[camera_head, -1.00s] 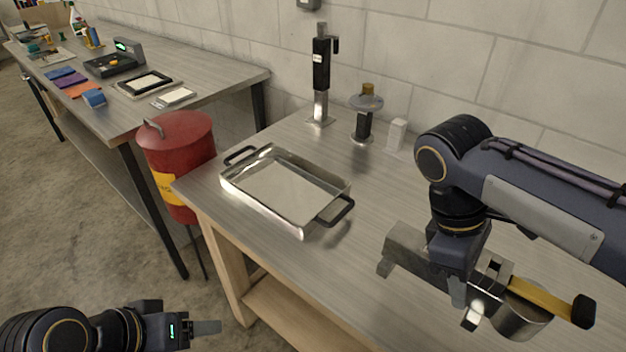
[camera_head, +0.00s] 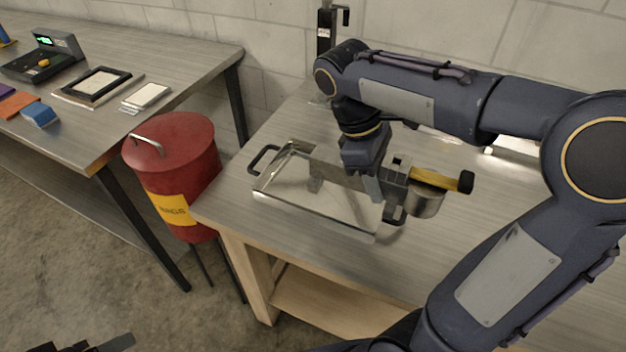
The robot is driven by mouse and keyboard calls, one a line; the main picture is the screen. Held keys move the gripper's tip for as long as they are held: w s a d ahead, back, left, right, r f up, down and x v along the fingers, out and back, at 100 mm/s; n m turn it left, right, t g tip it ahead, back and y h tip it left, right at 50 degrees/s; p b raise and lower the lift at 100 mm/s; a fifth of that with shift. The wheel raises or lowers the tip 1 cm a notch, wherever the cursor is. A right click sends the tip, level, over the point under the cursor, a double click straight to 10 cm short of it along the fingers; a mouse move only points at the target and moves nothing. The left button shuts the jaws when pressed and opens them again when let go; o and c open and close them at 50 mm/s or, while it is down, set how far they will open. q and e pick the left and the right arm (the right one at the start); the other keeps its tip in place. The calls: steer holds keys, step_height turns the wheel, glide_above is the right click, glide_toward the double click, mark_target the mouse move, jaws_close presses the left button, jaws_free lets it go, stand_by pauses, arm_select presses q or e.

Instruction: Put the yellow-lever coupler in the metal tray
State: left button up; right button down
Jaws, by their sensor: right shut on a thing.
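The coupler (camera_head: 425,201) is a grey metal piece with a round cup end and a yellow lever (camera_head: 438,180) with a black tip. My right gripper (camera_head: 376,188) is shut on it and holds it over the right part of the metal tray. The coupler's grey body reaches left over the tray, and its cup end hangs past the tray's right side. The metal tray (camera_head: 290,206) is shallow and shiny with black handles; the arm and coupler hide part of it. My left gripper (camera_head: 98,345) barely shows at the bottom left edge.
A red bin (camera_head: 175,165) labelled RAGS stands left of the workbench. A black upright tool (camera_head: 326,30) stands behind the tray, partly hidden by my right arm. A second bench (camera_head: 190,65) with several items is at the left. Bench top in front of the tray is clear.

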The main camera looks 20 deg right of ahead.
steer(key=w+f, duration=0.3)
steer(key=w, duration=0.1)
steer(key=w+f, duration=0.3)
steer(key=w, duration=0.1)
steer(key=w+f+p, duration=0.1)
steer(key=w+f, duration=0.2)
steer(key=w, duration=0.1)
steer(key=shift+w+a, duration=0.15)
steer(key=shift+a, duration=0.05)
steer(key=shift+w+f, duration=0.15)
steer(key=shift+f, duration=1.55)
steer(key=shift+f, duration=0.15)
steer(key=c, duration=0.8)
jaws_free()
steer(key=shift+c, duration=0.2)
